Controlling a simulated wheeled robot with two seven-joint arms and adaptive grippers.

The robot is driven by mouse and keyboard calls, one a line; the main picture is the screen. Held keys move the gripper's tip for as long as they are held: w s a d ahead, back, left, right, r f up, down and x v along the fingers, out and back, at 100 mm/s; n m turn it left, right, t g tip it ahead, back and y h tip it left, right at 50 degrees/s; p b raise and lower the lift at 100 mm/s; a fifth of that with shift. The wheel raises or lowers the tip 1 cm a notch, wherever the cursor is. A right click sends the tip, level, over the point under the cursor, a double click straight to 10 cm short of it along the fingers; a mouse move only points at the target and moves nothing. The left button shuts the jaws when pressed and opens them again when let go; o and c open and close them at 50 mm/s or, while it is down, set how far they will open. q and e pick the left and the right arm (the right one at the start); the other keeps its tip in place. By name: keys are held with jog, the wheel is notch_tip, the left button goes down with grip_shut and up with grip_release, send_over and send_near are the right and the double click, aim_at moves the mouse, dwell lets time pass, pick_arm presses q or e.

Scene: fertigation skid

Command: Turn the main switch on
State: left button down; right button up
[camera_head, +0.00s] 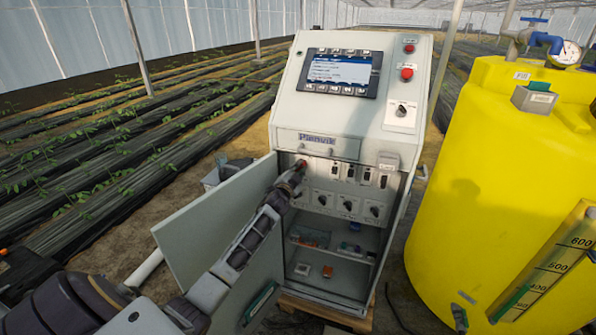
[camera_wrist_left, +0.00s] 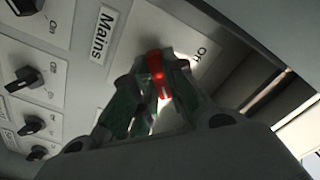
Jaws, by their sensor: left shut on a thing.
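The main switch (camera_wrist_left: 155,65) has a red handle and sits beside a label reading "Mains" in the left wrist view. My left gripper (camera_wrist_left: 152,90) is shut on the red handle, with its green-padded fingers on both sides of it. The handle's exact angle is hard to tell. My right gripper is not in view.
The cabinet door (camera_head: 215,220) stands open at the left, close to my left arm. Several black knobs (camera_head: 348,206) and small switches (camera_head: 351,172) are near the gripper. A yellow tank (camera_head: 490,170) stands at the right.

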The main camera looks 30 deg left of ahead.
pick_arm(q)
jog(key=c, duration=1.5)
grip_release()
jog(key=shift+o, duration=0.2)
jog(key=v, duration=1.2)
jog(key=shift+w+d+r, duration=0.1)
jog(key=shift+d, duration=0.05)
